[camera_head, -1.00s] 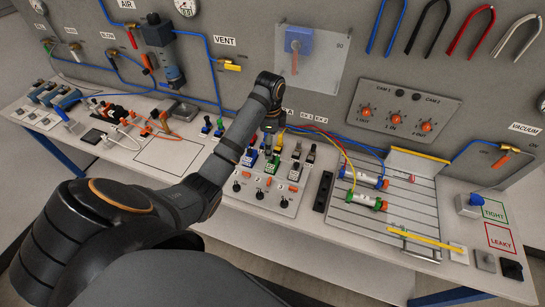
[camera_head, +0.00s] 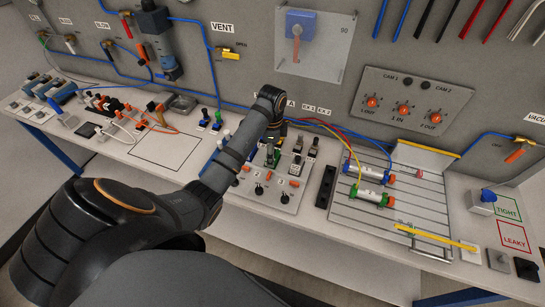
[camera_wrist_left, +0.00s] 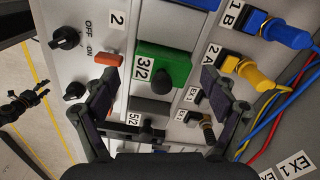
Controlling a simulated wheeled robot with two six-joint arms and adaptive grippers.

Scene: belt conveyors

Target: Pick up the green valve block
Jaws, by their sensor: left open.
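The green valve block (camera_wrist_left: 163,66), labelled 3/2 with a black knob, stands on the valve panel (camera_wrist_left: 122,25) in the left wrist view. My left gripper (camera_wrist_left: 160,96) is open, with one finger on either side of the block's near part. Whether the fingers touch it cannot be told. In the head view my left gripper (camera_head: 274,133) is above the panel, just behind the green block (camera_head: 271,159), which it partly hides. A dark jointed shape at the wrist view's left edge looks like my right gripper (camera_wrist_left: 24,106); its jaw state is unclear.
Blue (camera_wrist_left: 278,31) and yellow (camera_wrist_left: 245,70) plugs with hoses are close to the right finger in the wrist view. Black knobs (camera_wrist_left: 65,39) and an orange part (camera_wrist_left: 108,59) are on the left. A slotted plate (camera_head: 347,211) with cylinders lies to the right.

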